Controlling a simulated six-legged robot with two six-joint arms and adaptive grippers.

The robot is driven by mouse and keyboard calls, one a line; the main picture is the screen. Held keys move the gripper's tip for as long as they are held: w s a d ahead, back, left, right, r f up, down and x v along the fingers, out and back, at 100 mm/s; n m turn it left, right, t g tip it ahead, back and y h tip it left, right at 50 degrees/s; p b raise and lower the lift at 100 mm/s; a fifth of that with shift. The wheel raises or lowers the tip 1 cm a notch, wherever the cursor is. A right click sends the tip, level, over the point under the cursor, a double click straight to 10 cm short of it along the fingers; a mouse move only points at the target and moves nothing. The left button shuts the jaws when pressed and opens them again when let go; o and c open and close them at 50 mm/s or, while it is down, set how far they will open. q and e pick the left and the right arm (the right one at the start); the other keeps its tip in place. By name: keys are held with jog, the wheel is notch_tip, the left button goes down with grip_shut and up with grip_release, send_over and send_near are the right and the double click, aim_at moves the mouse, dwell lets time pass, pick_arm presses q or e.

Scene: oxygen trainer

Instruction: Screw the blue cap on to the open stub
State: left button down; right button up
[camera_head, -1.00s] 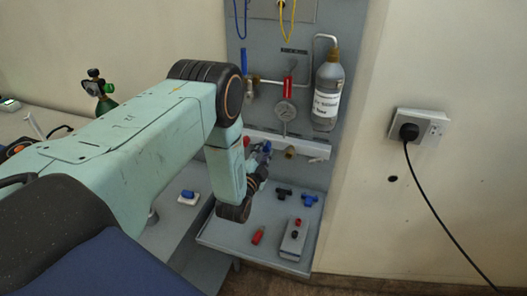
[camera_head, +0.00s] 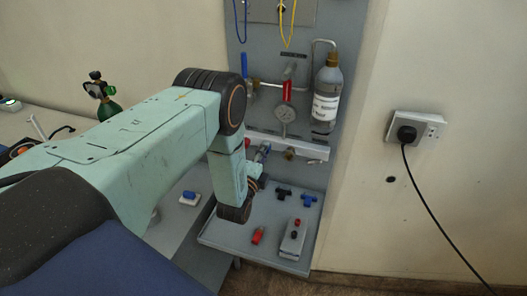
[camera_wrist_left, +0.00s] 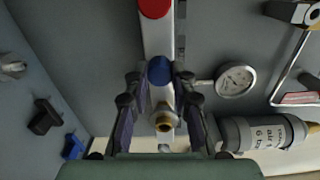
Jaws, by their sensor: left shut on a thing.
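The blue cap (camera_wrist_left: 159,70) sits between the fingertips of my left gripper (camera_wrist_left: 158,80) in the left wrist view, with a finger at each side. In the head view my left gripper (camera_head: 262,158) is at the white rail, largely behind its own wrist. The gripper is shut on the cap. The cap overlaps the rail (camera_wrist_left: 157,38); I cannot tell whether it is seated on a stub. A bare brass stub (camera_wrist_left: 163,122) shows just below the cap in the wrist view, and right of the gripper in the head view (camera_head: 289,154). My right gripper is out of view.
A red cap (camera_wrist_left: 154,8) is further along the rail. A gauge (camera_head: 284,113) and a grey bottle (camera_head: 327,92) are on the panel above. The shelf below holds a black fitting (camera_head: 283,194), a blue fitting (camera_head: 309,200), a red piece (camera_head: 258,236) and a grey block (camera_head: 293,240).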

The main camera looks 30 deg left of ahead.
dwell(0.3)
pick_arm(q)
jog(key=shift+m, duration=0.7)
jog(key=c, duration=1.1)
grip_release()
jog(key=s+n, duration=0.1)
jog(key=s+n+p, duration=0.1)
jog(key=n, duration=0.1)
jog(key=shift+s+d+n, duration=0.1)
jog(key=shift+d+n, duration=0.2)
